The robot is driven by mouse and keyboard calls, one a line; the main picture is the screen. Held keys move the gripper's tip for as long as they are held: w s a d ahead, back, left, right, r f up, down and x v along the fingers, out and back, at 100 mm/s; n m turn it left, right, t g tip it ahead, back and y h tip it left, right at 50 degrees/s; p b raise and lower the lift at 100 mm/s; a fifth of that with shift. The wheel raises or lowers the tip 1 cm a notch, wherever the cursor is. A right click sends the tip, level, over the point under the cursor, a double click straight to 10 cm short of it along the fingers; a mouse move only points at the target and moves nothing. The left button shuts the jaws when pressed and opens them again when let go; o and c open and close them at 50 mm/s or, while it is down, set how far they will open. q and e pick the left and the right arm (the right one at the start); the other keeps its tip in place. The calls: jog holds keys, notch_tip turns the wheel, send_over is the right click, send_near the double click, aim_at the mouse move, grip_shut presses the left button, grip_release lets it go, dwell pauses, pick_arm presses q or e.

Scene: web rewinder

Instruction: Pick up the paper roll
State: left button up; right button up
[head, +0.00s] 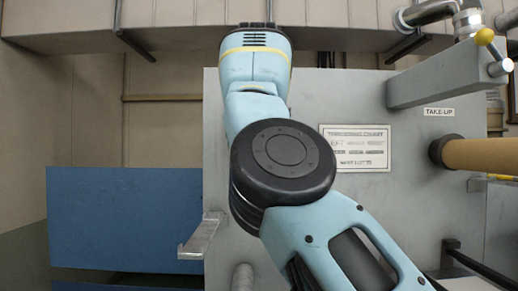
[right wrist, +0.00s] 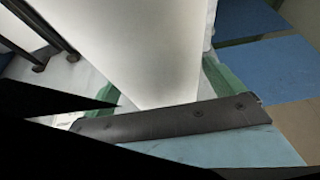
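A tan roll or core (head: 483,156) sticks out from a dark hub on the grey machine face, at the right edge of the head view, under the TAKE-UP label. I cannot tell if it is the paper roll. A large smooth pale surface (right wrist: 140,45) fills the middle of the right wrist view; I cannot tell what it is. Dark shapes at the lower left of that view seem to be part of my right gripper (right wrist: 75,113); its opening is unclear. In the head view my light blue arm hides part of the machine, and no fingertips show. My left gripper is not in view.
The machine's grey panel (head: 360,230) stands close behind my arm. A grey beam (head: 440,78) with a yellow-knobbed lever juts out at the upper right. A metal bracket (head: 200,238) projects at the panel's left edge. A blue panel (head: 125,220) stands at the left.

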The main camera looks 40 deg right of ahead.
jog(key=c, duration=0.9)
jog(key=shift+d, duration=0.1)
jog(key=shift+c, duration=0.8)
jog(key=shift+s+d+r, duration=0.1)
